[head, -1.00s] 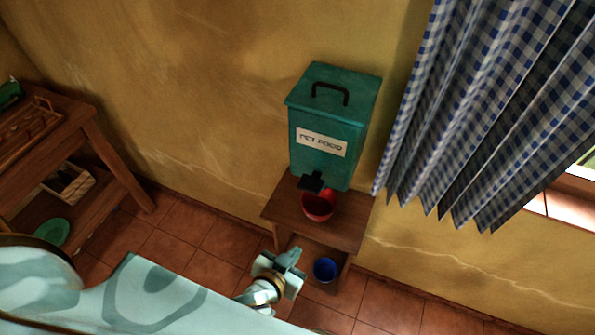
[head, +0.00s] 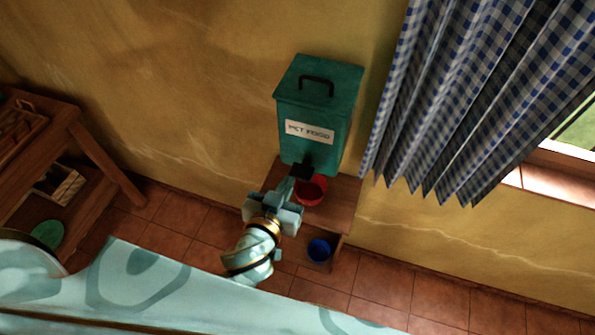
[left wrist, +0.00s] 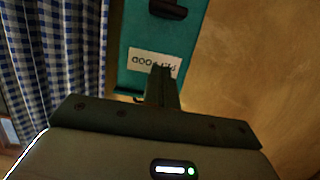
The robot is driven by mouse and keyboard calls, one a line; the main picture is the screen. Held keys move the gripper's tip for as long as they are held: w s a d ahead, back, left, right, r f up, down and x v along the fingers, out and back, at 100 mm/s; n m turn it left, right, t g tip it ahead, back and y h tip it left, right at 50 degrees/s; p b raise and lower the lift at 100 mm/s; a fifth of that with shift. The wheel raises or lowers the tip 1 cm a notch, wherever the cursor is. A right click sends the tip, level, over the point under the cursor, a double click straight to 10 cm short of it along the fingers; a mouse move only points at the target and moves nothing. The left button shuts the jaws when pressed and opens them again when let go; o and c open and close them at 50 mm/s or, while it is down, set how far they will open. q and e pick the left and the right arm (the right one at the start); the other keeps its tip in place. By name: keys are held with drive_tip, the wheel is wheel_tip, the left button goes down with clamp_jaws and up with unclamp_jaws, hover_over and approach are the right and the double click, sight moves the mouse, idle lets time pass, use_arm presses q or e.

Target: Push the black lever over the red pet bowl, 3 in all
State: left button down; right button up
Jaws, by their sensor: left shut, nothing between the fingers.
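The teal pet food dispenser (head: 319,107) stands on a small wooden stand (head: 340,206) against the wall; its label also shows in the left wrist view (left wrist: 155,63). The black lever (head: 304,170) sticks out low on its front, above the red pet bowl (head: 313,189). My left gripper (head: 292,180) is shut and empty. Its fingertips are right at the lever in the head view; I cannot tell whether they touch. In the left wrist view the shut fingers (left wrist: 162,85) point at the dispenser front. The gripper partly hides the bowl's left side. My right gripper is not in view.
A blue bowl (head: 319,250) sits on the stand's lower shelf. A checked curtain (head: 450,100) hangs at the right beside the window. A wooden table (head: 95,150) with a green bowl (head: 48,234) low down stands at the left. Tiled floor in front is clear.

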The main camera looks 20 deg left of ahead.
use_arm(q)
hover_over(298, 174)
drive_tip(key=s, duration=0.2)
drive_tip(key=f, duration=0.3)
drive_tip(key=w+f+b, duration=0.1)
drive_tip(key=shift+d+f, duration=0.1)
drive_tip(key=shift+f, duration=0.25)
drive_tip(key=shift+s+f+b, duration=0.1)
drive_tip(key=shift+f+b, duration=0.25)
drive_tip(key=shift+f, duration=0.3)
